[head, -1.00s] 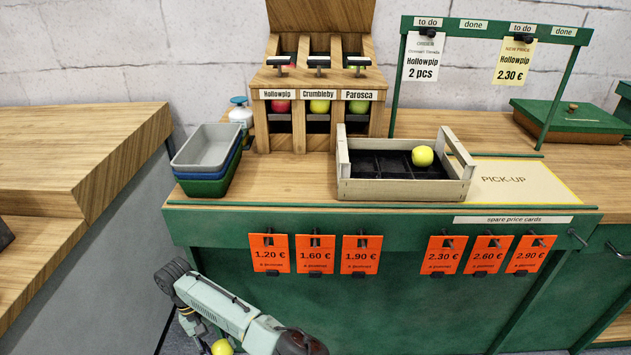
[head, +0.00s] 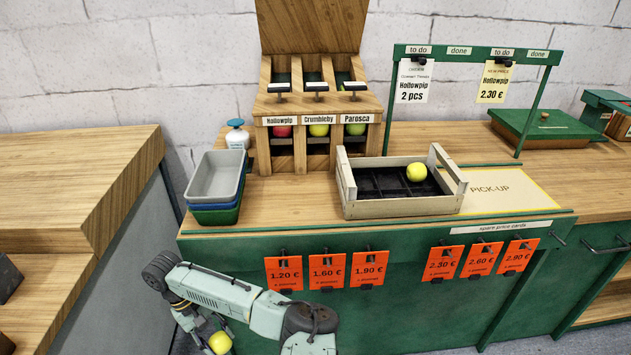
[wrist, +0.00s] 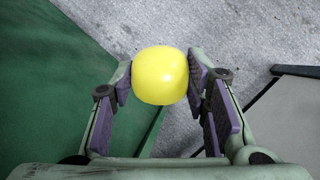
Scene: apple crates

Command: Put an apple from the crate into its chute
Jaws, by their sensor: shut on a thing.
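My gripper (head: 208,332) is shut on a yellow apple (head: 220,342), low in front of the counter at the bottom left of the head view. In the wrist view the apple (wrist: 160,75) sits between both finger pads (wrist: 160,82), with grey floor and the green counter front behind it. Another yellow apple (head: 416,172) lies in the wooden crate (head: 405,208) on the counter. The wooden chute stand (head: 318,108) at the back has three chutes labelled Hollowpip (head: 280,119), Crumbleby (head: 318,118) and Parosca (head: 356,117), showing red, yellow and green apples.
Stacked trays (head: 215,190) and a small white-and-blue bottle (head: 237,137) stand left of the chute stand. Orange price cards (head: 327,271) hang on the counter front near my arm. A wooden stepped counter (head: 75,190) stands at left.

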